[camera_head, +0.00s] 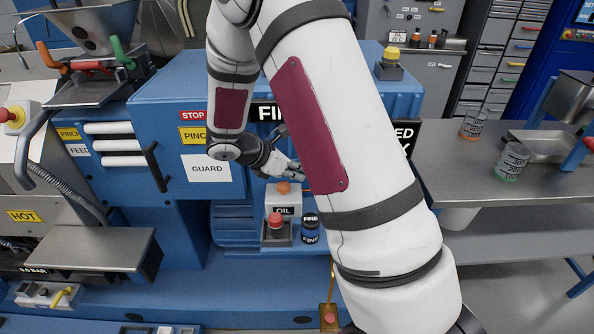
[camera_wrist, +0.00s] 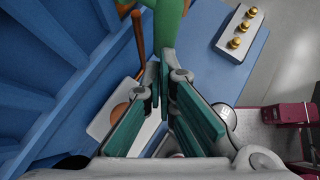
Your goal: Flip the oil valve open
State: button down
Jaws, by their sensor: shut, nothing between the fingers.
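The white box marked OIL (camera_head: 284,209) stands on the blue machine's ledge, with an orange round part (camera_head: 283,188) on top. My gripper (camera_head: 292,168) is shut and empty, just above and behind this box in the head view. In the wrist view my gripper (camera_wrist: 163,78) has its fingertips together. A green bar (camera_wrist: 169,32) lies right ahead of the fingertips; I cannot tell whether they touch. A thin orange-brown rod (camera_wrist: 138,42) stands left of them. The orange round part (camera_wrist: 119,112) shows partly behind the left finger. My arm hides the area right of the box.
A plate with brass knobs (camera_wrist: 240,32) is at the upper right in the wrist view. A grey bench (camera_head: 460,195) with two measuring cups is right.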

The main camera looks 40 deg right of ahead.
jog(key=shift+s+d+f+g+h+b, duration=0.15)
jog(key=shift+f+g+h+b, duration=0.2)
jog(key=shift+h+b, duration=0.3)
jog(key=s+d+n+g+h+b, duration=0.2)
jog(key=s+d+n+h+b, duration=0.1)
jog(key=h, duration=0.6)
jog(key=shift+s+d+f+n+b, duration=0.25)
jog(key=shift+d+b, duration=0.3)
jog(key=shift+d, duration=0.7)
jog(key=shift+r+g, duration=0.1)
jog(key=shift+g, duration=0.15)
